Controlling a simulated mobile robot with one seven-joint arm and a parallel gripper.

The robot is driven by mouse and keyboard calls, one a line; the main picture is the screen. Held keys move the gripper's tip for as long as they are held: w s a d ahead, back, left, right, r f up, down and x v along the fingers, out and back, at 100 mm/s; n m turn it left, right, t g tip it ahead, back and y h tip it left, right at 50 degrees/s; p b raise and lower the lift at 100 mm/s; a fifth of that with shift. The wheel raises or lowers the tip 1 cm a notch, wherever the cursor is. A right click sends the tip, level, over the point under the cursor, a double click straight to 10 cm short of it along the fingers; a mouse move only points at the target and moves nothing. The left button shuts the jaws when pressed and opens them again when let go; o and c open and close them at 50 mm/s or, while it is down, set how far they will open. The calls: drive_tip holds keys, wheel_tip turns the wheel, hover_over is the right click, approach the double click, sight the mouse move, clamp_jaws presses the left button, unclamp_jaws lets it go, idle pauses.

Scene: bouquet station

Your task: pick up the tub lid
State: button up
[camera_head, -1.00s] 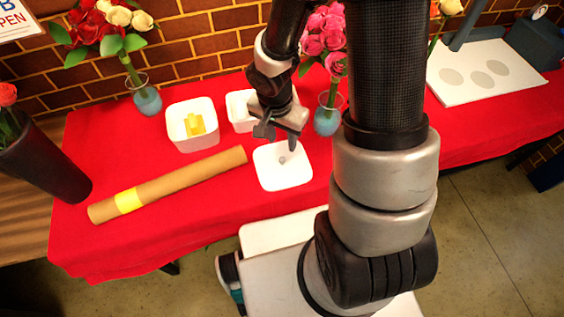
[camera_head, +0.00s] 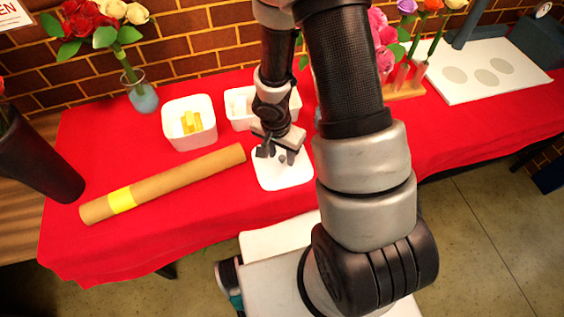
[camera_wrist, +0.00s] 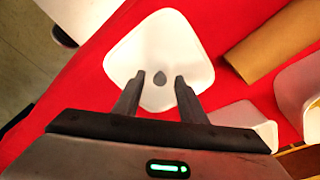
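The tub lid (camera_head: 284,172) is a white rounded square with a small grey knob in its middle. It lies on the red tablecloth near the front edge. It also shows in the wrist view (camera_wrist: 160,50), with the knob between and just beyond my fingertips. My gripper (camera_head: 277,154) is above the lid, pointing down. In the wrist view my gripper (camera_wrist: 155,82) is open, its two dark fingers apart with nothing between them. The fingers cover part of the lid. I cannot tell whether they touch it.
A white tub (camera_head: 190,133) with yellow pieces stands left of the lid. Another white tub (camera_head: 238,108) is behind my gripper. A cardboard tube (camera_head: 165,185) with a yellow band lies to the left. A vase of red and white roses (camera_head: 143,98) stands at the back.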

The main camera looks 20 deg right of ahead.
drive_tip(key=shift+c, duration=0.3)
clamp_jaws()
drive_tip(key=shift+r, duration=0.15)
